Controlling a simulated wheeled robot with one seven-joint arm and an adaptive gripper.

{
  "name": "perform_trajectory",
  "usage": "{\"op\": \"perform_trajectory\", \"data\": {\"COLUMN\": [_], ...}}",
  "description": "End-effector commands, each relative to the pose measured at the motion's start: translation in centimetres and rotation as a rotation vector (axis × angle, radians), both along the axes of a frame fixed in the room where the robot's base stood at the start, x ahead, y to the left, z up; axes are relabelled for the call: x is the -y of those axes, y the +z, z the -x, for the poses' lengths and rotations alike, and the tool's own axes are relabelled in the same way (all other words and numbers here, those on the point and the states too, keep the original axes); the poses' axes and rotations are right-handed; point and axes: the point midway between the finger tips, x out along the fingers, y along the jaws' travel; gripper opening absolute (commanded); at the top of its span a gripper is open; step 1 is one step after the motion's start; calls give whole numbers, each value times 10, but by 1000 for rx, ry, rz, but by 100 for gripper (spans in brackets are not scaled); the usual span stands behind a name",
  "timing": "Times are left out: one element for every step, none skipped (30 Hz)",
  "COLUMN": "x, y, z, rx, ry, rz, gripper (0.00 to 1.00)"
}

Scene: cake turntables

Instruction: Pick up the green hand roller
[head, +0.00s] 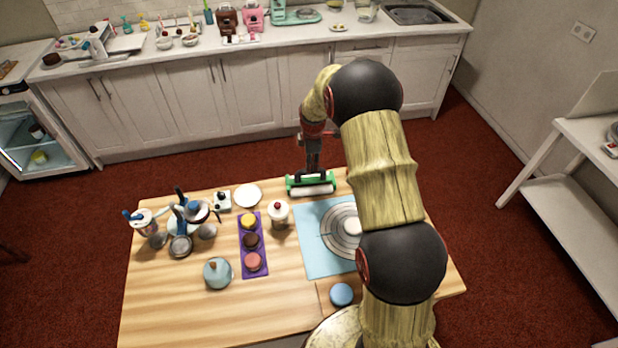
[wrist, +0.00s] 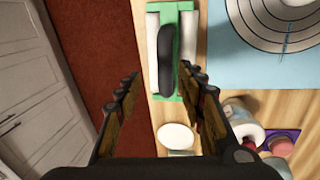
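The green hand roller (head: 297,186) lies at the far edge of the wooden table, beside the blue mat. It has a green frame, white rolls and a dark handle. It also shows at the top of the wrist view (wrist: 187,42), with its dark handle lengthwise. My gripper (head: 311,172) is over the roller in the head view. In the wrist view my gripper (wrist: 160,77) is open and empty. The roller is beyond the fingertips there, with its handle nearer the right finger. I cannot tell the exact height gap.
A kitchen counter (head: 290,42) runs behind, across red floor.

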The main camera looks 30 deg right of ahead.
Motion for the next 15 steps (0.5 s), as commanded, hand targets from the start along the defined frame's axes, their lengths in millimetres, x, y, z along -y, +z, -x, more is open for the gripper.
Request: {"op": "perform_trajectory", "data": {"x": [0, 0, 0, 0, 0, 0, 0, -1, -1, -1, -2, -2, -2, -1, -1], "y": [-7, -10, -12, -14, -16, -19, -22, -25, -31, -35, -40, -46, -51, -55, -59], "z": [0, -1, -1, -1, -1, -1, -1, 0, 0, 0, 0, 0, -1, -2, -3], "rx": [-2, -2, -2, -2, -2, -2, -2, -3, -3, -4, -4, -3, -3, -3, -3], "ry": [-1, -1, -1, -1, -2, -2, -2, -2, -2, -2, -2, -3, -3, -3, -3], "rz": [-1, -1, -1, -1, -1, -1, -1, -1, -1, -2, -2, -2, -2, -2, -2], "gripper": [39, 39, 39, 39, 39, 39, 39, 39, 39, 39, 39, 39, 39, 39, 39]}}
